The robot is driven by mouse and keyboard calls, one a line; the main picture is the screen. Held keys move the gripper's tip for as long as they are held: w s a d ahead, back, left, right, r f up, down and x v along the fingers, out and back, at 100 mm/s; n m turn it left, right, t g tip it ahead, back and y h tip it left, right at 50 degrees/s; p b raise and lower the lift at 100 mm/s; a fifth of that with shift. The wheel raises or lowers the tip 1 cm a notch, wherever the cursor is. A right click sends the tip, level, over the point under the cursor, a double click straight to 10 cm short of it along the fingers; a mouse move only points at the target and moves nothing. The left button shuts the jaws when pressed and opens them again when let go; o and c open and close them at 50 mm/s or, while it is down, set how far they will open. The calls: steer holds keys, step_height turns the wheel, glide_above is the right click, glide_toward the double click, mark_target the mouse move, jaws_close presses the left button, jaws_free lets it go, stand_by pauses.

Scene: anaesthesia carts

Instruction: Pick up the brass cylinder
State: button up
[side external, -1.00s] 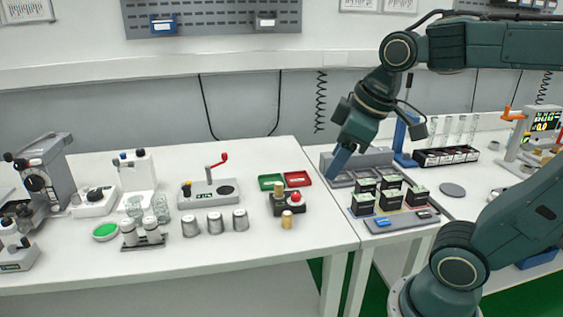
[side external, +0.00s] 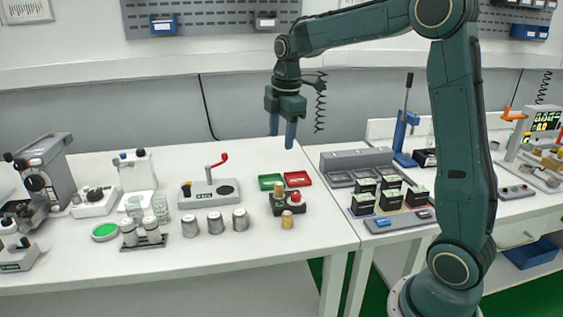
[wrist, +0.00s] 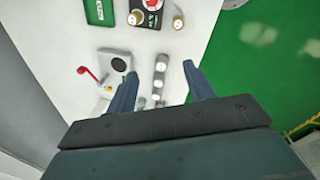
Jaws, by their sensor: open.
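A small brass cylinder (side external: 287,220) stands upright on the white table, in front of a dark block (side external: 289,207). It also shows near the top of the wrist view (wrist: 178,22). A second brass piece (side external: 279,191) stands on the dark block, beside a red-topped piece (side external: 287,195). My gripper (side external: 282,137) hangs above the back of the table, pointing down, open and empty. In the wrist view my gripper's fingers (wrist: 159,72) are spread apart, and the brass cylinder lies beyond their tips, apart from them.
A green tray (side external: 268,182) and a red tray (side external: 299,179) lie behind the dark block. A device with a red handle (side external: 220,160) and several metal cups (side external: 215,222) stand to the left. Racks of dark boxes (side external: 363,203) stand to the right.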

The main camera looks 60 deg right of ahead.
mark_target(279, 183)
steer(key=w+d+f+n+g, duration=0.1)
steer(key=w+d+f+n, duration=0.45)
steer(key=d+f, duration=0.25)
steer(key=shift+m, duration=0.35)
steer(key=shift+w+a+f, duration=0.15)
steer(key=shift+f, duration=2.05)
steer(key=shift+w+a+f, duration=0.15)
steer(key=shift+f, duration=2)
steer(key=shift+f, duration=0.1)
steer(key=shift+s+f, duration=0.1)
steer(key=shift+f, duration=2.4)
steer(key=shift+c, duration=0.2)
jaws_close()
